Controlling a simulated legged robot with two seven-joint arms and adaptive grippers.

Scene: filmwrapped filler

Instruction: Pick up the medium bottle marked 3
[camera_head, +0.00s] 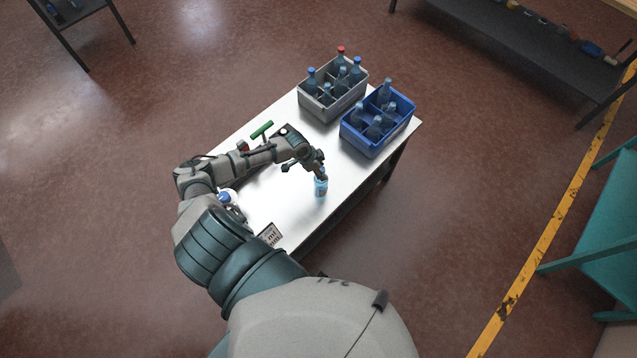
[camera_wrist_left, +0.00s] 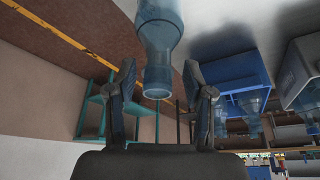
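A blue translucent bottle (camera_head: 320,188) stands on the white table near its right edge. No number on it can be read. My left gripper (camera_head: 312,169) is at the top of this bottle and partly hides it. In the left wrist view, the bottle (camera_wrist_left: 159,35) hangs upside down in the picture, its neck end between the two fingers of the left gripper (camera_wrist_left: 159,70). The fingers are spread, with a visible gap on each side of the neck. My right gripper is not in view.
The white table (camera_head: 262,200) holds a grey crate (camera_head: 323,112) and a blue crate (camera_head: 369,151), each with several bottles. A green-handled item (camera_head: 262,131) lies behind my left arm. A small sign (camera_head: 270,235) stands at the near edge. Teal furniture (camera_head: 600,220) is at right.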

